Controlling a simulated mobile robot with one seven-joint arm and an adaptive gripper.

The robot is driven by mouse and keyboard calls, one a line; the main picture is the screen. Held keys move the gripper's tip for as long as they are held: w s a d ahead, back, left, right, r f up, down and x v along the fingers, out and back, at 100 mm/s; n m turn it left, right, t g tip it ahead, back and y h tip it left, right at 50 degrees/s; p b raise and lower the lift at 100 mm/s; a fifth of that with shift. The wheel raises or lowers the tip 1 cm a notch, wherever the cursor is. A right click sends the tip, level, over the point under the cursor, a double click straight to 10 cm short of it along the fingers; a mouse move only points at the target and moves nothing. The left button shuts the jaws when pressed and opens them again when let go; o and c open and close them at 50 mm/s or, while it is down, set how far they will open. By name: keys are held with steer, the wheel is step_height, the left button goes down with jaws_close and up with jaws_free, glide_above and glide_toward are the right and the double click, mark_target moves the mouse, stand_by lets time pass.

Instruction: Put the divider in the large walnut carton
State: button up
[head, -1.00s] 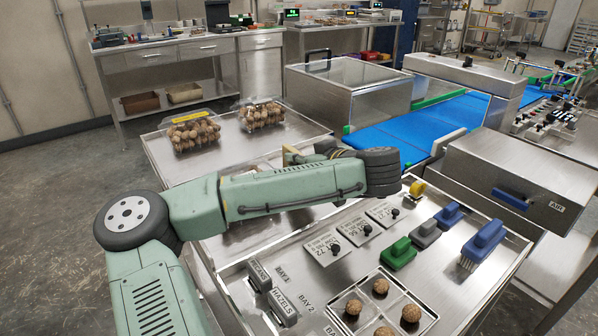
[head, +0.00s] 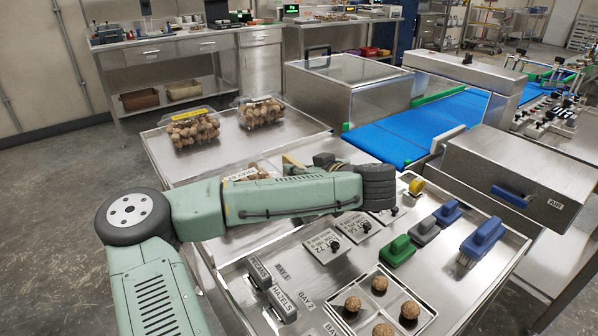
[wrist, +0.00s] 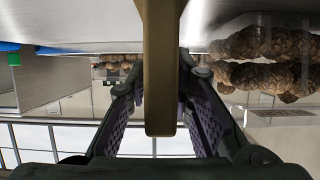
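My gripper (wrist: 161,88) has its fingers shut on a tan-brown upright plate, the divider (wrist: 161,60), seen edge-on between the pads in the wrist view. In the head view a tan edge of it (head: 291,160) shows beyond my arm; the fingers are mostly hidden there. Two clear clamshells of walnuts stand on the steel table: one with a yellow label (head: 190,128) at left, one (head: 260,113) further back. A third labelled container with brown nuts (head: 246,174) is partly hidden behind my arm. No label readable here says which is the large walnut carton.
A nearer steel bench (head: 460,309) holds green, grey and blue brushes, labelled plates and a divided tray with several walnuts. A blue conveyor (head: 405,133) and steel housings lie to the right. The steel table is bare in front of the left clamshell.

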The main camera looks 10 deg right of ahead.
steer(key=shift+r+p, duration=0.3)
steer(key=b+v, duration=0.3)
steer(key=v, duration=0.9)
steer(key=shift+f, duration=0.2)
